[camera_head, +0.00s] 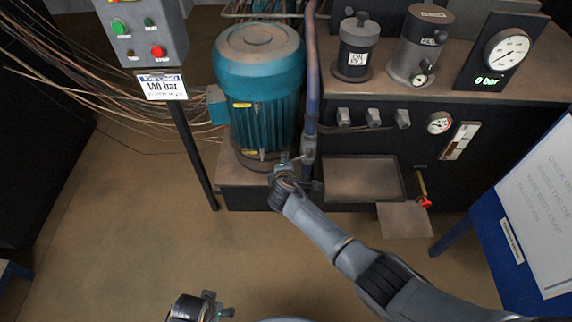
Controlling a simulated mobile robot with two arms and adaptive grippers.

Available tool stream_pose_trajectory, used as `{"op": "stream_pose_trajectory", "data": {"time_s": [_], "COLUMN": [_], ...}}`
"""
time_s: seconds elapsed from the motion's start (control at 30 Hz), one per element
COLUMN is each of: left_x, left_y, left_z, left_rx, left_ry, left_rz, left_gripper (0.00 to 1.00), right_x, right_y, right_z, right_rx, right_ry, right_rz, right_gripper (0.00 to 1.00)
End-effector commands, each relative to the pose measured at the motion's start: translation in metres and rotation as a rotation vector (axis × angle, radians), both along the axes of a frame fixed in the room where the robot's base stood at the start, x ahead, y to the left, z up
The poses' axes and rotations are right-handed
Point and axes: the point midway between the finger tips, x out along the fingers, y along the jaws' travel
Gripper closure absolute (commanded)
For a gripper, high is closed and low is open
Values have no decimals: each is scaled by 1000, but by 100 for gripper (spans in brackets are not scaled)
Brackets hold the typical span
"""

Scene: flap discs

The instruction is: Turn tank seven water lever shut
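No label reading tank seven can be made out, so I cannot tell which lever is tank seven's. A blue upright pipe (312,80) runs down beside the teal motor, with a grey valve-like fitting (309,150) low on it. My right gripper (287,163) is at the left of this fitting, in front of the motor's base. Its fingers are too small to tell whether they are shut or touching anything. A brass valve with a red handle (426,203) is at the lower right of the black cabinet. My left gripper (219,304) is low at the bottom edge, its fingers apart and empty.
The teal motor (258,85) stands left of the pipe. A control box (145,35) on a black post is farther left, with loose cables behind. The black cabinet holds gauges (507,50) and a tray (363,180). A blue-framed board (535,200) stands right. Floor at left is clear.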

Motion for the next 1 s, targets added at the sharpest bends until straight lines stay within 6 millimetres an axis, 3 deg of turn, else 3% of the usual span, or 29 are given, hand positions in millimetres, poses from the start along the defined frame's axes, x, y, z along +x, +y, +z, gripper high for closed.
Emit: {"op": "stream_pose_trajectory", "data": {"time_s": [0.37,1.0], "left_x": [0,0], "left_y": [-1,0], "left_z": [0,0], "left_rx": [-1,-1], "left_ry": [0,0], "left_rz": [-1,0], "left_gripper": [26,26], "right_x": [-12,-94], "right_y": [2,1], "right_z": [10,62], "right_rx": [4,1], "right_ry": [-6,-1], "right_rz": [2,1], "right_gripper": [61,61]}}
